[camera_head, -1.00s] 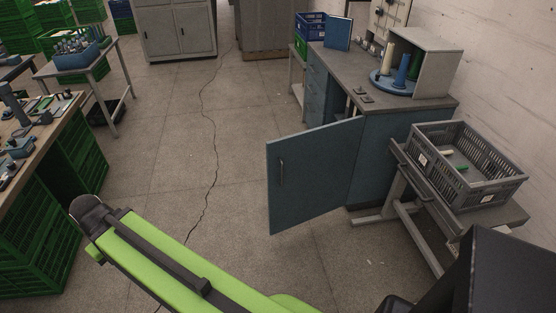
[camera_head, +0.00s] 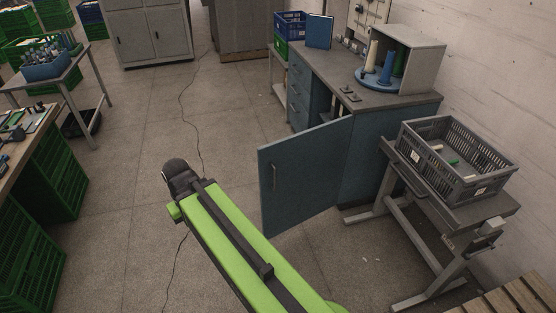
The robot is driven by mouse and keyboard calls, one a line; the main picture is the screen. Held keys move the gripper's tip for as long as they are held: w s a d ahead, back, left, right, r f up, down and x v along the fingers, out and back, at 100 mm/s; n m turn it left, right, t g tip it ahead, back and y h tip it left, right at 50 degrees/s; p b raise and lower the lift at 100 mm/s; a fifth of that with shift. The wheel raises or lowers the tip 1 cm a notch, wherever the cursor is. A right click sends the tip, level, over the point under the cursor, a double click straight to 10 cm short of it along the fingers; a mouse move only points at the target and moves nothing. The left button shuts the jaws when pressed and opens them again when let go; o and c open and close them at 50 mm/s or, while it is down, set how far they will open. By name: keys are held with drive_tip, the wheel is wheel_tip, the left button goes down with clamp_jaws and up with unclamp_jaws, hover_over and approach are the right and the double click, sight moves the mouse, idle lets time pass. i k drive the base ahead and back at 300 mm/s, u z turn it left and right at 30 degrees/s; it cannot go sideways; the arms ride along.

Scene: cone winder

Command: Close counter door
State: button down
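The counter (camera_head: 385,150) is a blue cabinet with a grey top by the right wall. Its blue door (camera_head: 302,178) stands wide open, swung out toward me, with a vertical handle (camera_head: 274,177) near its free left edge. My green arm reaches up from the bottom, left of the door and apart from it in the picture. The arm's dark end (camera_head: 181,177) is over the floor. No gripper fingers can be made out there.
A grey crate (camera_head: 481,186) sits on a small stand right of the counter. A wooden pallet (camera_head: 522,300) shows at bottom right. A workbench with green crates (camera_head: 50,170) stands on the left.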

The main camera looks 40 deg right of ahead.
sight(300, 174)
drive_tip(key=i, duration=1)
drive_tip(key=z, duration=0.05)
